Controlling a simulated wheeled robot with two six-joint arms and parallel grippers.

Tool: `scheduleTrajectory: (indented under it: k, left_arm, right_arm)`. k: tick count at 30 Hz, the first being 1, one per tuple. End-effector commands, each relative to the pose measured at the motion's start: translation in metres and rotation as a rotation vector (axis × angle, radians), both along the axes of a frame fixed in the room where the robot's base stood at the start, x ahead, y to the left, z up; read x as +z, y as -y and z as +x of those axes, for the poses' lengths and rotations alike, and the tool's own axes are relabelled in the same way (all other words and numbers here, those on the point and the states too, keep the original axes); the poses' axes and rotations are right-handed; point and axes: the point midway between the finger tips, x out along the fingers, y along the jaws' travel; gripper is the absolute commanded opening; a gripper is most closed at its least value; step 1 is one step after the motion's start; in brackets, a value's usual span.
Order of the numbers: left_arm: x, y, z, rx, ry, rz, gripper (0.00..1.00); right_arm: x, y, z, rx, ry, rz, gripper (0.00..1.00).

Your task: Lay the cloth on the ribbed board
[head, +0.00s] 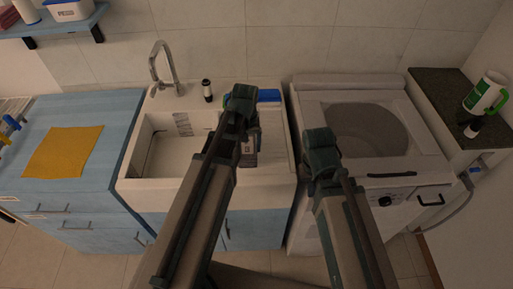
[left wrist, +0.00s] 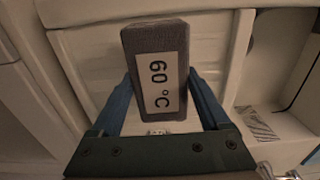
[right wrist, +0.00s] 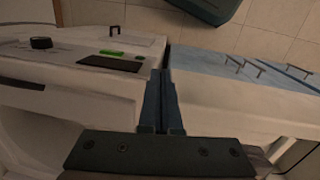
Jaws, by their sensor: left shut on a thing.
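My left gripper (head: 248,140) is shut on a grey, block-shaped piece with a white "60 °C" label (left wrist: 160,70); this may be the folded cloth. Its label also shows in the head view (head: 249,146). The piece is over the pale board at the right part of the sink (head: 273,165), which also shows with faint ridges in the left wrist view (left wrist: 90,75). I cannot tell whether it touches the board. A flat yellow cloth (head: 64,152) lies on the blue counter at left. My right gripper (right wrist: 160,105) is shut and empty, near the washing machine's front left.
The sink basin (head: 150,155) is left of the board, with a tap (head: 163,65) and dark bottle (head: 207,90) behind. A blue item (head: 268,95) lies at the board's back. The washing machine (head: 310,90) stands right; a green-white jug (head: 486,94) is on the dark counter.

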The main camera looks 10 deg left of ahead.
Motion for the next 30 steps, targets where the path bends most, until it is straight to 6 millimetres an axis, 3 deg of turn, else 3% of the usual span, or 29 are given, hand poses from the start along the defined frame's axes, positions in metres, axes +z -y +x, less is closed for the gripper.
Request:
scheduleTrajectory:
  k: [5, 10, 16, 29, 30]
  left_arm:
    - [-0.001, 0.001, 0.005, 0.000, 0.000, 0.000, 0.19]
    - [-0.008, 0.005, 0.022, 0.002, 0.000, 0.000, 0.19]
    - [-0.039, 0.008, 0.017, 0.004, 0.000, 0.000, 0.19]
    - [-0.041, 0.008, 0.017, 0.004, 0.000, 0.000, 0.19]
    - [-0.041, 0.008, 0.017, 0.004, 0.000, 0.000, 0.81]
  right_arm:
    - [-0.001, 0.000, 0.000, 0.000, 0.000, 0.000, 0.00]
    - [-0.008, 0.000, 0.000, 0.000, 0.000, 0.000, 0.00]
    - [-0.039, 0.000, 0.000, 0.000, 0.000, 0.000, 0.00]
    - [-0.041, 0.000, 0.000, 0.000, 0.000, 0.000, 0.00]
    - [-0.041, 0.000, 0.000, 0.000, 0.000, 0.000, 0.00]
